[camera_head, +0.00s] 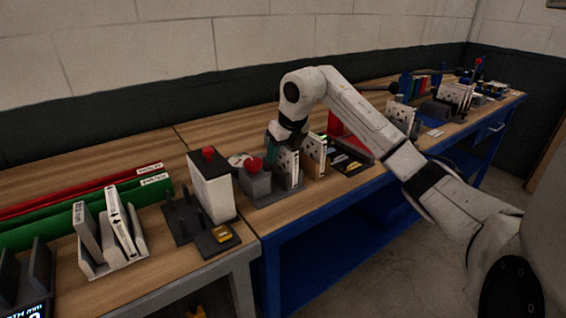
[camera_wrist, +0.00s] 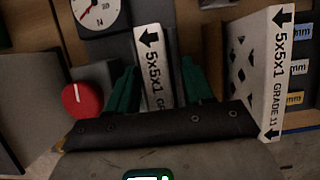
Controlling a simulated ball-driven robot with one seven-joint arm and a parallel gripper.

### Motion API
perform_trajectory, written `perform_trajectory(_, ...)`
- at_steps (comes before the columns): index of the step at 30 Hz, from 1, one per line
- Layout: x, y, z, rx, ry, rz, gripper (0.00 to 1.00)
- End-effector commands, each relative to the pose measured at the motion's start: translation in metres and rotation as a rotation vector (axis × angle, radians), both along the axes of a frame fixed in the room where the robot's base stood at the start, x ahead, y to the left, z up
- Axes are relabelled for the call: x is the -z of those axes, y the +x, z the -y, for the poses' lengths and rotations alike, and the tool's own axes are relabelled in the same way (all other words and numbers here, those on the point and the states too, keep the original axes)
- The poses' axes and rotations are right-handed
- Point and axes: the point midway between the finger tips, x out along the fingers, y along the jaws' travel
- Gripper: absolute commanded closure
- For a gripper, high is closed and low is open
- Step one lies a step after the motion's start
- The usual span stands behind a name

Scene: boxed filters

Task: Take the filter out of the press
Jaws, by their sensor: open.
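The press (camera_head: 257,181) is a grey block with a red knob and a round gauge, on the wooden bench left of my gripper. In the wrist view its red knob (camera_wrist: 82,99) is at the left and the gauge (camera_wrist: 100,14) at the top. A white filter (camera_wrist: 152,60) with a black arrow and "5x5x1" stands upright beside the knob; it also shows in the head view (camera_head: 287,168). My gripper (camera_wrist: 160,88) is open, with one green finger on each side of this filter. Finger contact cannot be told. In the head view my gripper (camera_head: 287,143) reaches down from above.
A second filter marked "5x5x1 GRADE 11" (camera_wrist: 277,75) stands close on the right. A tall white block with a red knob (camera_head: 212,187) stands left of the press. A dark tray (camera_head: 350,168) lies to the right.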

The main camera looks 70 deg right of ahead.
Motion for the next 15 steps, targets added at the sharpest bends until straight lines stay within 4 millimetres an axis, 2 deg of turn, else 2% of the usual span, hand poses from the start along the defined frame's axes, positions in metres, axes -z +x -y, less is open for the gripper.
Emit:
perform_trajectory(4,-0.0003,-0.0001,0.0001,0.0,0.0,0.0,0.51)
perform_trajectory(15,-0.0004,0.0001,0.0,0.0,0.0,0.0,0.86)
